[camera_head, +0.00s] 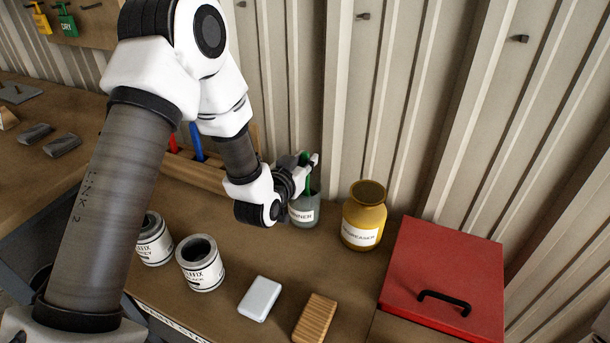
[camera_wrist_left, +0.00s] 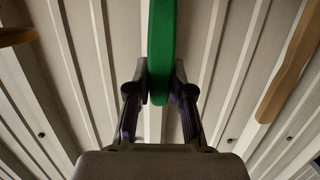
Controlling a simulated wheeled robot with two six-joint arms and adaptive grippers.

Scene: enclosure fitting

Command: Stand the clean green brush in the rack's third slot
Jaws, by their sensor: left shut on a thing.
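The green brush (camera_head: 308,186) stands in a glass jar (camera_head: 303,213) whose label is partly hidden and ends in "NNER". My left gripper (camera_head: 309,166) is shut on its green handle, above the jar. In the left wrist view the handle (camera_wrist_left: 162,42) runs up between the two fingers (camera_wrist_left: 160,88). The brush's lower end is not clear. The wooden rack (camera_head: 197,174) stands to the left against the wall, partly behind my left arm. A red handle (camera_head: 172,143) and a blue handle (camera_head: 196,142) stand in it. My arm hides its other slots. My right gripper is out of view.
A yellow jar (camera_head: 364,216) stands right of the glass jar, and a red box (camera_head: 443,277) further right. Two labelled tins (camera_head: 202,267), a pale block (camera_head: 260,299) and a ribbed wooden block (camera_head: 315,319) are in front. The corrugated wall is close behind.

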